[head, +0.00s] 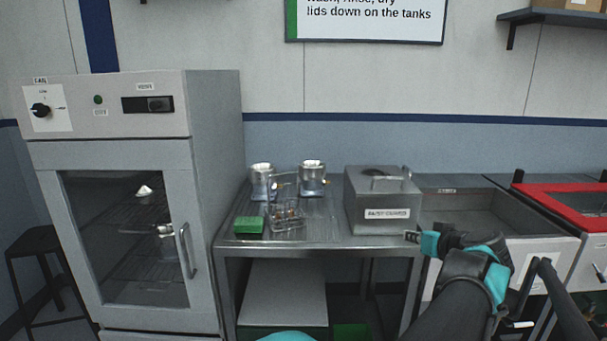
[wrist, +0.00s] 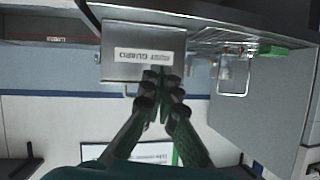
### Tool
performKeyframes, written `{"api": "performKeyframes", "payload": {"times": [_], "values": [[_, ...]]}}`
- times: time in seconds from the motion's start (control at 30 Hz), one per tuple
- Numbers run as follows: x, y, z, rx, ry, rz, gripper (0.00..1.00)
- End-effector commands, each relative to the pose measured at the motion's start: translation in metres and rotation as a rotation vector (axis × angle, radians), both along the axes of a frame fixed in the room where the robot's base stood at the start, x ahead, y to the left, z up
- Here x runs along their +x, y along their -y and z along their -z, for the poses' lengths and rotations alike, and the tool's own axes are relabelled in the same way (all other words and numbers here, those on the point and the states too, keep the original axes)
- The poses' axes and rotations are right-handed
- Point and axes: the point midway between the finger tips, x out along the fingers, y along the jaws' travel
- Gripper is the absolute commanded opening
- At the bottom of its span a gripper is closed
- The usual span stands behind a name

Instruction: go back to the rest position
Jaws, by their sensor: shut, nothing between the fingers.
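My gripper (head: 413,236) is in front of the right part of the steel bench in the head view, close to the lidded metal box labelled "RUST GUARD" (head: 378,196). In the wrist view, which looks upside down, my gripper's fingers (wrist: 163,75) are together and empty, and they overlap the lower edge of the label on the rust guard box (wrist: 125,40). I cannot tell whether they touch the box. My arm reaches in from the lower right of the head view.
The steel bench (head: 330,240) holds a green block (head: 249,225), a small wire rack (head: 287,216) and two metal cups. A drying cabinet (head: 150,150) with a shut glass door stands left. An open tank (head: 470,205) and a red-framed tank (head: 570,205) lie right.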

Motion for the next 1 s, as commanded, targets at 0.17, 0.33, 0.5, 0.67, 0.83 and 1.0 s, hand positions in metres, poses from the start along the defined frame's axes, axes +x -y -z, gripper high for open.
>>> {"api": "performKeyframes", "payload": {"times": [0.17, 0.33, 0.5, 0.67, 0.83, 1.0], "values": [[-0.003, -0.032, 0.042, 0.030, -0.142, -0.067, 0.00], [-0.015, -0.062, 0.090, 0.040, -0.320, -0.110, 0.00], [-0.033, -0.082, 0.133, 0.015, -0.483, -0.113, 0.00], [-0.051, -0.092, 0.167, -0.038, -0.614, -0.083, 0.00], [-0.067, -0.093, 0.192, -0.106, -0.707, -0.025, 0.00], [-0.076, -0.090, 0.204, -0.152, -0.746, 0.026, 0.00]]}}
